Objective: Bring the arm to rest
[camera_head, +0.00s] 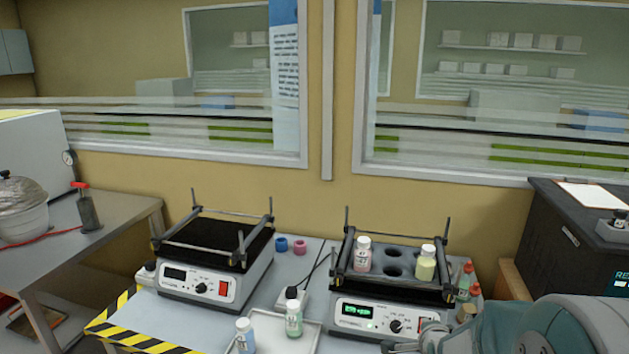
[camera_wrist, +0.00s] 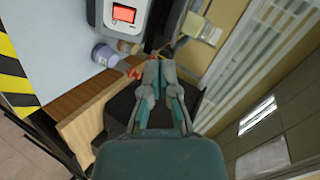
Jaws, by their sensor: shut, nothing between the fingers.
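My gripper (camera_wrist: 159,72) is shut and empty in the wrist view, its two fingers close together. In the head view my teal and grey arm reaches in from the lower right corner. Part of the gripper (camera_head: 404,346) shows at the bottom edge, in front of the right shaker (camera_head: 372,317). Nothing is seen held. The fingertips appear in front of an orange-red item (camera_wrist: 137,72) in the wrist view; I cannot tell whether they touch it.
The right shaker carries two capped bottles (camera_head: 362,255) (camera_head: 426,266); its display is lit green. The left shaker (camera_head: 200,288) is empty. A white tray (camera_head: 262,328) with two bottles lies between them. Small bottles (camera_head: 467,282) and a black machine (camera_head: 570,240) stand right.

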